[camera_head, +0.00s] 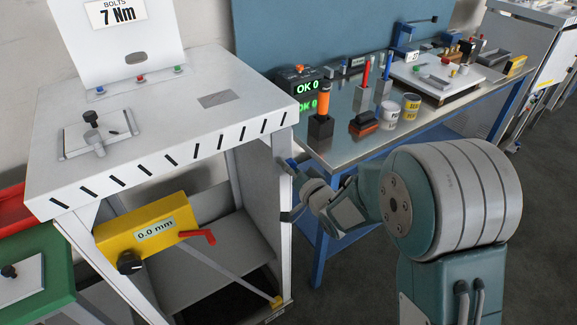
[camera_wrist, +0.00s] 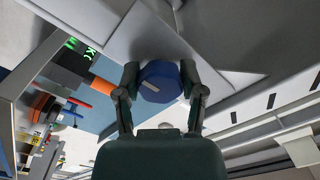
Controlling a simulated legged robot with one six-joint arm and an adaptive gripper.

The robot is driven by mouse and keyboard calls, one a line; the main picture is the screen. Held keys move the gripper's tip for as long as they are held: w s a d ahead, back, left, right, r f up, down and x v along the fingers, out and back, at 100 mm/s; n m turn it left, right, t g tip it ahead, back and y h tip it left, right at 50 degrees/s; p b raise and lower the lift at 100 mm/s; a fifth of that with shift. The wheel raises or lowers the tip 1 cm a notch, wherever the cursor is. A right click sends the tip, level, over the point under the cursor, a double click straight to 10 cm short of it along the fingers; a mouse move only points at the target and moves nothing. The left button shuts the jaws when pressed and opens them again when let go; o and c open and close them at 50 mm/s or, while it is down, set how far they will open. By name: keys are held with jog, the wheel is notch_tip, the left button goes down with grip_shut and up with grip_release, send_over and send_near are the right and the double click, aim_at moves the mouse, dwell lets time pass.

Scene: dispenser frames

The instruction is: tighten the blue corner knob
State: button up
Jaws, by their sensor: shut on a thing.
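The blue corner knob (camera_wrist: 158,82) is at the centre of the wrist view, with a short pale mark on its face. My gripper (camera_wrist: 160,74) has one finger on each side of the knob and is shut on it. In the head view, my gripper (camera_head: 294,177) reaches the right front corner post of the white dispenser frame (camera_head: 262,190). Only a small bit of blue shows there, and the fingers and arm hide most of the knob.
A yellow box reading 0.0 mm (camera_head: 150,228), with a red lever (camera_head: 200,236), sits low inside the frame. A 7 Nm sign (camera_head: 117,12) stands on top. Right of my gripper is a metal-topped workbench (camera_head: 345,148) with tools and cans. Green displays read OK 0.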

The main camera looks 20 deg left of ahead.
jog(key=shift+f, duration=0.35)
jog(key=o, duration=1.2)
jog(key=shift+c, duration=0.2)
jog(key=shift+r, duration=0.25)
jog(key=shift+d, duration=0.1)
jog(key=v, duration=1.1)
jog(key=shift+s+d, duration=0.3)
